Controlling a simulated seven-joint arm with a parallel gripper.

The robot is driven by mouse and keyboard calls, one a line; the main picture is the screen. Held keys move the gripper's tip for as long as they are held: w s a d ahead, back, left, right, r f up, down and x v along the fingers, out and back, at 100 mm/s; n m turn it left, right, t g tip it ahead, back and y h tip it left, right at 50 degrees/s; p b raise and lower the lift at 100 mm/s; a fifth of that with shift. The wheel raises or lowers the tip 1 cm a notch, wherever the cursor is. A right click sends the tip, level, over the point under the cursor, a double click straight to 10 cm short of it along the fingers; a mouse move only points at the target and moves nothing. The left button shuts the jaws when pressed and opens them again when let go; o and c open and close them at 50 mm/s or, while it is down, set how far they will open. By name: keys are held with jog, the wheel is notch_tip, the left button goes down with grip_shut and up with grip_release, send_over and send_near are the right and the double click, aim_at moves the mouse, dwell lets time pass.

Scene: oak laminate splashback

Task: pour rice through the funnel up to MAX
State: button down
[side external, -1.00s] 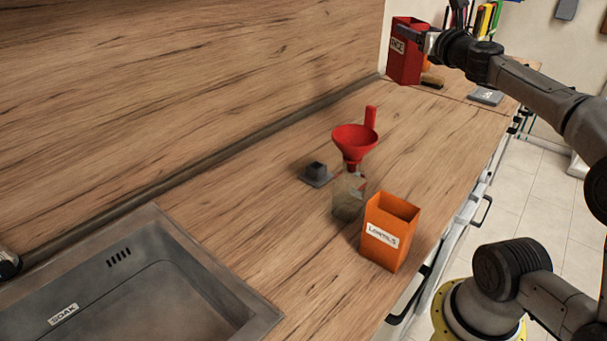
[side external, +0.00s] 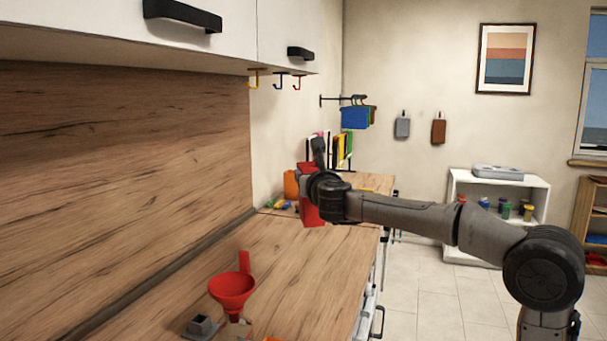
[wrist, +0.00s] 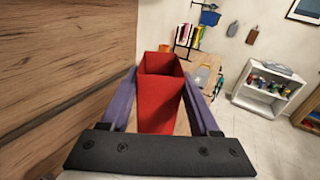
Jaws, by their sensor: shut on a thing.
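A red box (side external: 312,209) is in my gripper (side external: 313,188), over the far part of the counter. It looks roughly upright. In the wrist view the red box (wrist: 160,95) stands between the two purple fingers of my gripper (wrist: 161,76), its open top showing; I cannot make out any rice inside. Its label does not show now. The red funnel (side external: 232,291) stands near the bottom of the side view, well apart from the box. The container under it is almost wholly cut off by the frame edge, so its MAX mark and fill level are hidden.
A grey block on a flat base (side external: 201,327) lies left of the funnel. The wooden splashback (side external: 120,170) runs along the left, with cabinets (side external: 200,30) above. An orange container (side external: 291,184) and upright coloured boards (side external: 343,150) stand behind the box. The middle counter (side external: 300,265) is clear.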

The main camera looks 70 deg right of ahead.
jog(key=s+a+f+n+t+y, duration=0.1)
jog(key=a+n+t+y, duration=0.5)
jog(key=a, duration=1.4)
jog(key=f+n+y, duration=0.1)
jog(key=n+y, duration=0.1)
jog(key=n, duration=0.1)
jog(key=shift+a+y, duration=0.35)
jog(key=shift+y, duration=0.05)
jog(key=shift+s+f, duration=0.1)
jog(key=shift+f+n+g, duration=0.5)
jog(key=shift+f+n, duration=0.1)
jog(key=shift+f, duration=1.35)
jog(key=shift+f, duration=0.15)
